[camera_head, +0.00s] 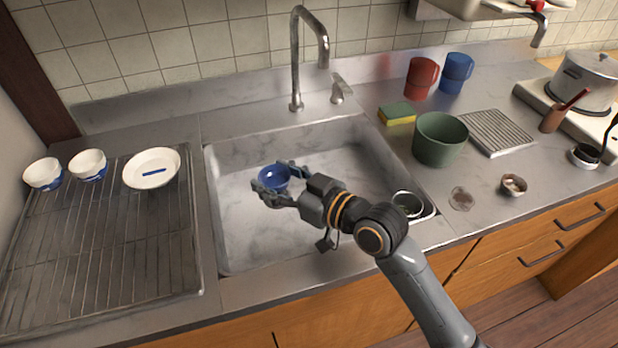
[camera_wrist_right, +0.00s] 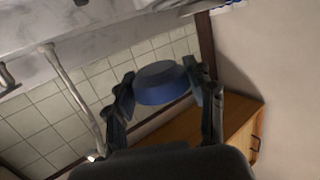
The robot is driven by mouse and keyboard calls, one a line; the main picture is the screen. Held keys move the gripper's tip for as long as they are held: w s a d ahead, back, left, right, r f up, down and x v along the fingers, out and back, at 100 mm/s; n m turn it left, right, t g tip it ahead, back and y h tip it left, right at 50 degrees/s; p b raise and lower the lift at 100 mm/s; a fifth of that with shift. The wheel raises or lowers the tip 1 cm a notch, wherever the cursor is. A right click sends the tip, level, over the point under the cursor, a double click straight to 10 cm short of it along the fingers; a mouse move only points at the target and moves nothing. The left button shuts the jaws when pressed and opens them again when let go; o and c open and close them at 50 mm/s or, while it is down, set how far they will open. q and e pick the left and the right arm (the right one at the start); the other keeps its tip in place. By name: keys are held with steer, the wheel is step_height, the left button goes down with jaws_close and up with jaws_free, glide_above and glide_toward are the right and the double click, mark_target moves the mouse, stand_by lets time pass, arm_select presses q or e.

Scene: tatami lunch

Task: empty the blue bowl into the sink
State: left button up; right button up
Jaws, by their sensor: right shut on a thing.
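The blue bowl (camera_head: 272,175) is held over the left half of the sink (camera_head: 235,235) in the head view. Its open side faces up toward the camera, and I cannot make out any contents. My right gripper (camera_head: 280,180) is shut on the bowl, with a finger on either side of it. In the right wrist view the bowl (camera_wrist_right: 160,85) sits between the fingertips of the right gripper (camera_wrist_right: 158,78). My left gripper is not in view.
The tap (camera_head: 297,60) rises behind the sink. A drying rack (camera_head: 110,240) with white bowls stands at left. Right of the sink are a sponge (camera_head: 397,114), a green pot (camera_head: 440,138), red (camera_head: 421,78) and blue (camera_head: 456,72) cups. A small strainer (camera_head: 408,203) sits at the sink's right corner.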

steer(key=shift+w+d+f+m, duration=0.25)
steer(key=shift+w+m, duration=0.1)
steer(key=shift+m, duration=0.15)
steer(key=shift+w+d+f+m+g+b, duration=0.15)
steer(key=shift+w+d+f+m+b, duration=0.15)
steer(key=shift+w+m, duration=0.15)
steer(key=shift+w+d+f+m+g+b, duration=0.15)
steer(key=shift+w+m+b, duration=0.15)
steer(key=shift+m, duration=0.15)
steer(key=shift+w+d+f+m, duration=0.2)
steer(key=shift+w+m, duration=0.2)
steer(key=shift+w+d+f+m+g+b, duration=0.2)
steer(key=shift+w+d+f+m+g, duration=0.1)
steer(key=shift+w+d+f+m, duration=0.3)
steer(key=shift+w+d+f+m+g+b, duration=0.25)
steer(key=shift+w+f+m, duration=0.25)
steer(key=shift+w+m, duration=0.3)
steer(key=shift+w+d+f+m+y, duration=0.2)
steer(key=shift+w+f+m+y, duration=0.1)
steer(key=shift+f+m, duration=0.3)
stand_by(0.6)
steer(key=shift+w+f+m+g+p, duration=0.1)
steer(key=shift+f+m+g+p, duration=0.3)
steer(key=shift+m, duration=0.4)
stand_by(0.3)
